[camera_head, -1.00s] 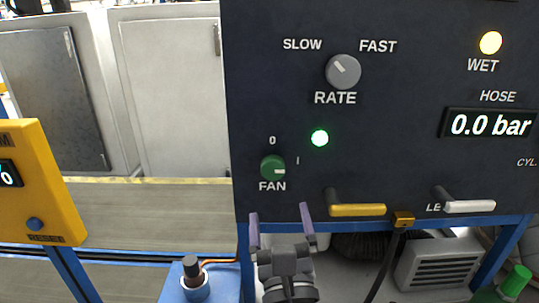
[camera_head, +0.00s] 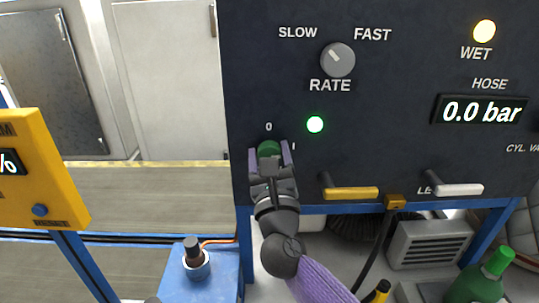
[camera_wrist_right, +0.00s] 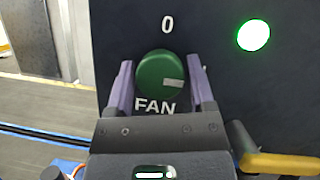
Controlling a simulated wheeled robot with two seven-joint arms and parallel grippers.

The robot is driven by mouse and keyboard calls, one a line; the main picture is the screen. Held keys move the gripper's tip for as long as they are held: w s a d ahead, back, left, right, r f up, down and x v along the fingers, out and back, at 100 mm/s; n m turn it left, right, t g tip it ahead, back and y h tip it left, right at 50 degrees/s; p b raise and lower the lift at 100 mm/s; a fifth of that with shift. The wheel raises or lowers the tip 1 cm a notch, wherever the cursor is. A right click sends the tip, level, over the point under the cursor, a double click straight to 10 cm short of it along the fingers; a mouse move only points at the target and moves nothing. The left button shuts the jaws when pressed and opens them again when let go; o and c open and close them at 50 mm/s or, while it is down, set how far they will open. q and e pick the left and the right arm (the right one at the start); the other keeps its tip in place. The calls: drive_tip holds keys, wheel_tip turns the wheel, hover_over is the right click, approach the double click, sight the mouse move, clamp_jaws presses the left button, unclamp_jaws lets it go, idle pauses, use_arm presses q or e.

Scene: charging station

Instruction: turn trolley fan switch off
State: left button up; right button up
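The green fan knob (camera_head: 268,148) is on the dark panel, between the 0 mark above it and the I mark at its right. In the right wrist view the knob (camera_wrist_right: 159,76) shows whole, with its pale pointer mark turned to the right, towards I. My right gripper (camera_head: 270,153) is open, with one purple finger on each side of the knob. In the wrist view a small gap shows between each finger and the knob. The green lamp (camera_head: 315,125) at the upper right of the knob is lit. My left gripper is not in view.
The grey RATE knob (camera_head: 338,59) is above, and a yellow lever (camera_head: 351,193) sticks out to the right of my gripper. A yellow box (camera_head: 40,170) stands at the left. A blue block with a black knob (camera_head: 192,250) is below left.

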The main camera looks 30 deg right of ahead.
drive_tip(key=c, duration=0.8)
drive_tip(key=shift+r+n+y+p, duration=0.15)
drive_tip(key=shift+n+y+p, duration=0.25)
drive_tip(key=shift+n+p, duration=0.3)
drive_tip(key=shift+c, duration=0.2)
drive_tip(key=n+y+p, duration=0.1)
drive_tip(key=n+p, duration=0.1)
drive_tip(key=n+y+p, duration=0.1)
drive_tip(key=n+p, duration=0.1)
drive_tip(key=p, duration=0.1)
drive_tip(key=n+y+p, duration=0.1)
drive_tip(key=n+p, duration=0.1)
drive_tip(key=shift+r+n+p, duration=0.25)
drive_tip(key=shift+n+p, duration=0.05)
drive_tip(key=shift+p, duration=0.1)
drive_tip(key=n+g+y+p, duration=0.1)
drive_tip(key=n+p, duration=0.2)
drive_tip(key=p, duration=0.1)
drive_tip(key=n+g+y+p, duration=0.1)
drive_tip(key=n+p, duration=0.3)
drive_tip(key=p, duration=0.1)
drive_tip(key=n+g+p, duration=0.1)
drive_tip(key=n+p, duration=0.2)
drive_tip(key=p, duration=0.1)
drive_tip(key=shift+f+y, duration=0.1)
drive_tip(key=shift+y, duration=0.3)
drive_tip(key=shift+f+n+g+p, duration=0.25)
drive_tip(key=shift+n+g+p, duration=0.35)
drive_tip(key=shift+n+p, duration=0.9)
drive_tip(key=o, duration=1.3)
